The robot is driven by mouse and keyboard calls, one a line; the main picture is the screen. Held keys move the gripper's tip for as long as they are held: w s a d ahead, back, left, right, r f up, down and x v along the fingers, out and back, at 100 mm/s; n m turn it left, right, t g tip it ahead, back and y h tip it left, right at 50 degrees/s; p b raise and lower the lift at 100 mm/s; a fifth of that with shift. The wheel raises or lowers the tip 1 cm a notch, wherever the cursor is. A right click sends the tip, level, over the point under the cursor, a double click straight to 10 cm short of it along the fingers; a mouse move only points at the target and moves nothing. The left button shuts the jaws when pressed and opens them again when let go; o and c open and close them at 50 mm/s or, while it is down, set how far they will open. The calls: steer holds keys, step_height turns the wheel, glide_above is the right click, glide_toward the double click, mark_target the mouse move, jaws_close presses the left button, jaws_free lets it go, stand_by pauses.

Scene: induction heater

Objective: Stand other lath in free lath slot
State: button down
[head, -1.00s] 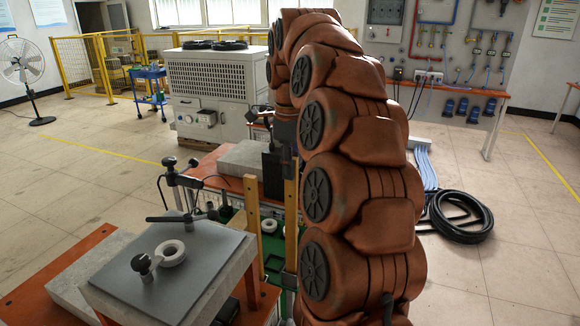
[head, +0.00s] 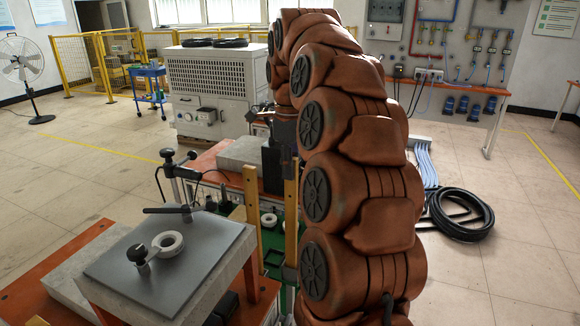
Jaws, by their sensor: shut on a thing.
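Two thin yellow-brown laths stand upright in the middle of the head view. The left lath (head: 252,215) stands just behind the grey-topped table. The right lath (head: 291,215) is beside my arm, close to the dark end of my gripper (head: 272,166). My gripper is shut, and the right lath appears to be the one it holds; the contact is hidden behind my arm. A grey metal piece (head: 289,277) shows at the right lath's lower end. I cannot make out the free slot, nor whether the right lath's foot rests in anything.
A grey plate (head: 205,265) at front left carries a white ring (head: 168,245) and a black-knobbed clamp (head: 137,254). A stone block (head: 240,153) lies on the orange bench behind. A green surface (head: 285,247) lies low between. Black hoses (head: 460,220) coil on the floor at right.

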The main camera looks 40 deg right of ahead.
steer(key=c, duration=1.1)
jaws_free()
steer(key=shift+o, duration=0.2)
